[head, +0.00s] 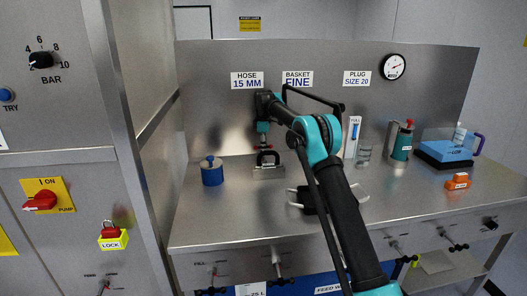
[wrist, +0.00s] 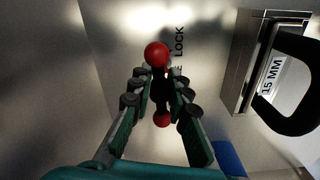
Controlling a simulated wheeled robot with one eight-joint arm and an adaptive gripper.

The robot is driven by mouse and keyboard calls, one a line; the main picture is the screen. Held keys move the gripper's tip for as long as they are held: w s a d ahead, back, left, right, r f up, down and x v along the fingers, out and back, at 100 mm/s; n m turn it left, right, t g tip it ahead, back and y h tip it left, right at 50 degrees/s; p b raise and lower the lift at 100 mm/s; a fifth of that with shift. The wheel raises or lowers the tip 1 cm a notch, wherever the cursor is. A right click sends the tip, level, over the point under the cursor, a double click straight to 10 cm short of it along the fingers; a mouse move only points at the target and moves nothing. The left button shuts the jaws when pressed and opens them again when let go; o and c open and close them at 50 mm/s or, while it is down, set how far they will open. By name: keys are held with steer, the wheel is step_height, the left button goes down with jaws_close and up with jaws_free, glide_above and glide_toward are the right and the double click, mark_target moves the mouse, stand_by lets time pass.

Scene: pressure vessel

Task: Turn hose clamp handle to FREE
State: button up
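The hose clamp handle shows in the wrist view as a dark bar with a red ball (wrist: 157,54) at its far end and another red ball (wrist: 163,119) at its near end. It lies roughly along the line of view. In the head view, my gripper (head: 263,140) points down at the back of the bench.
A metal block marked 15 MM with a black loop (wrist: 292,88) is close on the right in the wrist view. A blue lidded pot (head: 212,172) stands left of my gripper. A black basket (head: 308,199) with pale handles sits nearer. The bench's front left is clear.

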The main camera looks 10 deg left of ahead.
jaws_close()
steer(key=shift+m, duration=1)
steer(key=o, duration=0.8)
jaws_free()
